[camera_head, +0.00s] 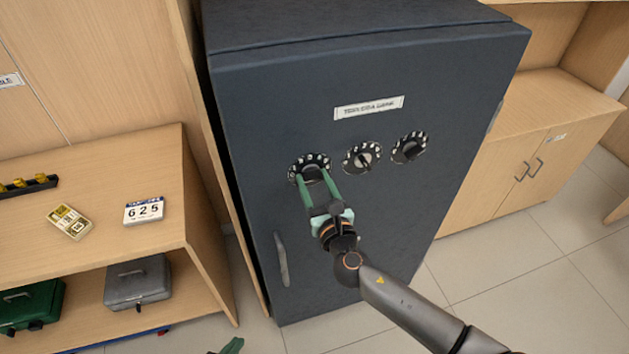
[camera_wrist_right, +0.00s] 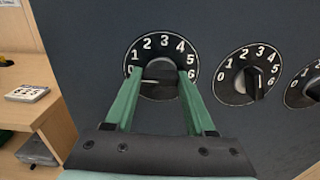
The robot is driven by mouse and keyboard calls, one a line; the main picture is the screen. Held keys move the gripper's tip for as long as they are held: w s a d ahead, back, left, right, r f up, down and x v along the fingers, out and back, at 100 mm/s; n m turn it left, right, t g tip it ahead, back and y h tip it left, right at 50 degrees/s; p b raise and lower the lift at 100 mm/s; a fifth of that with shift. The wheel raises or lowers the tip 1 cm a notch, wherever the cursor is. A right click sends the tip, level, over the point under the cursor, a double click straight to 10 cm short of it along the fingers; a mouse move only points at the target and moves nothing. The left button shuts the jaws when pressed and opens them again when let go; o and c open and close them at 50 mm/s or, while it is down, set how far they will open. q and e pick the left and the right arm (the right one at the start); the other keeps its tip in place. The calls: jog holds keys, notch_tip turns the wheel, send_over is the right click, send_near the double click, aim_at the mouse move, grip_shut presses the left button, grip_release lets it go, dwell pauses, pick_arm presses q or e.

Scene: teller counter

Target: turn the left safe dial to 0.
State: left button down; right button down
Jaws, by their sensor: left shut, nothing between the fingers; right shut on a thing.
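The left safe dial (camera_head: 310,161) is a black disc with white numbers 0 to 6 on the front of a dark blue safe (camera_head: 290,100). My right gripper (camera_head: 317,173) is shut on its knob. In the right wrist view the left dial (camera_wrist_right: 163,42) faces the camera, and the green fingers stand either side of the knob (camera_wrist_right: 160,72). A light mark on the knob points left, toward the side with 0; the left finger is close beside that number. My left gripper (camera_head: 231,346) is shut and empty at the bottom edge, mostly out of frame.
A middle dial (camera_head: 362,157) and a right dial (camera_head: 409,148) sit beside it. The safe handle (camera_head: 282,260) is below. The floor at right is clear.

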dwell(0.5)
jog(key=shift+c, duration=1.2)
grip_release()
jog(key=v, duration=1.2)
jog(key=shift+s+b, duration=0.25)
jog(key=shift+b, duration=0.15)
